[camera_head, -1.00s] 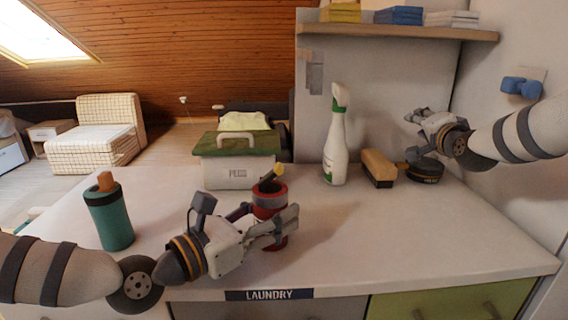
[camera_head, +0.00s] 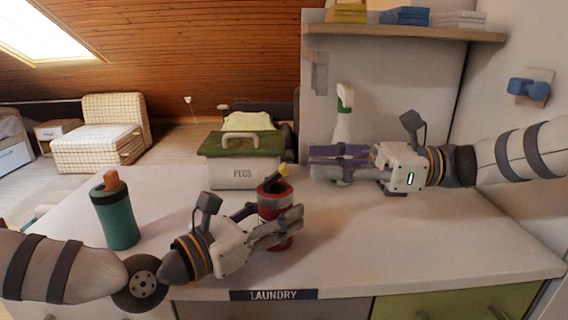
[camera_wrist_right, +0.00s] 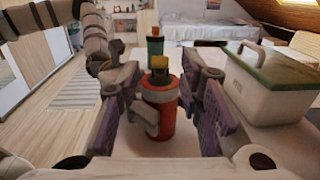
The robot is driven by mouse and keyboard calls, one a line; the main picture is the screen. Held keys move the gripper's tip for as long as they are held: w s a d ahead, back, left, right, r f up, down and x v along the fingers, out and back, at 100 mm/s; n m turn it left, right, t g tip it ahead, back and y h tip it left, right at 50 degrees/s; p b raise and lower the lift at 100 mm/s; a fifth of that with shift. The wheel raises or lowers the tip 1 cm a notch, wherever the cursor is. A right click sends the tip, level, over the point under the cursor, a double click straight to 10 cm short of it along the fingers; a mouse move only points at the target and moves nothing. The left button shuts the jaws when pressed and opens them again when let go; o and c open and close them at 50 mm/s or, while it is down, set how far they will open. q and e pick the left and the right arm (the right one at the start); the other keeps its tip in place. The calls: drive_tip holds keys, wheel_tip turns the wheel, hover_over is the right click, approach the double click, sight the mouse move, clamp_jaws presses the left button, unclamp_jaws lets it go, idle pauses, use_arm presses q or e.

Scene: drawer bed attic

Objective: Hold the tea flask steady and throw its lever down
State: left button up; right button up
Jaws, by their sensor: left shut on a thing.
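The red tea flask (camera_head: 269,207) with a dark top stands upright on the counter near its front edge. Its yellow-tipped lever (camera_head: 282,170) sticks up from the top, slanting to the upper right. My left gripper (camera_head: 287,226) is shut on the flask's body, and its fingers hide part of it. My right gripper (camera_head: 317,162) is open and empty, behind and right of the flask above the counter, fingers pointing left. In the right wrist view the flask (camera_wrist_right: 167,125) shows between the spread fingers, some way ahead.
A green bottle with an orange cap (camera_head: 116,218) stands left of the flask. A white PEGS box with a green lid (camera_head: 243,172) stands behind. A spray bottle (camera_head: 342,128) is partly hidden behind my right gripper. The right front counter (camera_head: 450,235) is clear.

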sight(289, 168)
drive_tip(key=a, duration=0.6)
drive_tip(key=shift+w+a, duration=0.2)
drive_tip(key=shift+a, duration=0.15)
clamp_jaws()
drive_tip(key=shift+d+f+y, duration=0.15)
drive_tip(key=shift+f+y, duration=0.2)
drive_tip(key=shift+y, duration=0.25)
drive_tip(key=shift+d+f+y, duration=0.15)
drive_tip(key=shift+d+y, duration=0.1)
drive_tip(key=shift+y, duration=0.75)
unclamp_jaws()
